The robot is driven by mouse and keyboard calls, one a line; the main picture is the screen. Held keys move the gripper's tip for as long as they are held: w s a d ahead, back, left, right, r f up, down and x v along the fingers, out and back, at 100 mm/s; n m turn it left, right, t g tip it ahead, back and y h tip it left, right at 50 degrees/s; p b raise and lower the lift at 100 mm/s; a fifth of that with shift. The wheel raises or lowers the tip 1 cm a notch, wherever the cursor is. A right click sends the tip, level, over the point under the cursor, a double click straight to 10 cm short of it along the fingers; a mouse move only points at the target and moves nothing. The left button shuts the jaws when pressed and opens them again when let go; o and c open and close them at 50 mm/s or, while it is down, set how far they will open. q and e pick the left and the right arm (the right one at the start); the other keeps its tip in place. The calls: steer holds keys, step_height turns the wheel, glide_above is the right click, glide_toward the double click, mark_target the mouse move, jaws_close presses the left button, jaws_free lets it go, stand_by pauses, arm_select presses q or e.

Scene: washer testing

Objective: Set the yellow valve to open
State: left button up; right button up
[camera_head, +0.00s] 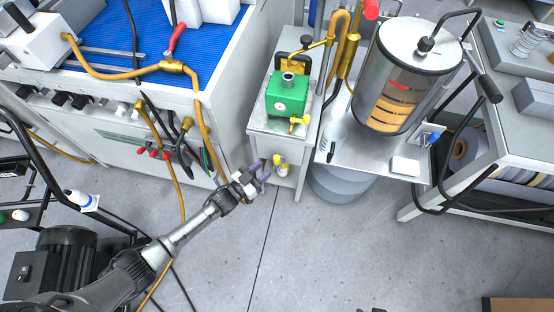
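Two yellow valves show in the head view. One yellow valve (299,124) sits at the front right of a green box (288,94) on a small grey stand. A lower yellow valve (281,168), with a brass body, is on the front of that stand. I cannot tell whether either is set open or closed. My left gripper (263,173) reaches in from the lower left, just left of the lower valve. Its fingers look apart and empty, and no contact is clear.
A washer bench (185,95) with a blue mat and hoses stands to the left. The floor in front of the stand is clear.

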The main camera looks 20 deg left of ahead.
mark_target(277, 159)
arm_select(q)
steer(key=shift+b+x, duration=1.2)
steer(key=shift+x, duration=2.4)
jaws_close()
steer(key=shift+f, duration=0.1)
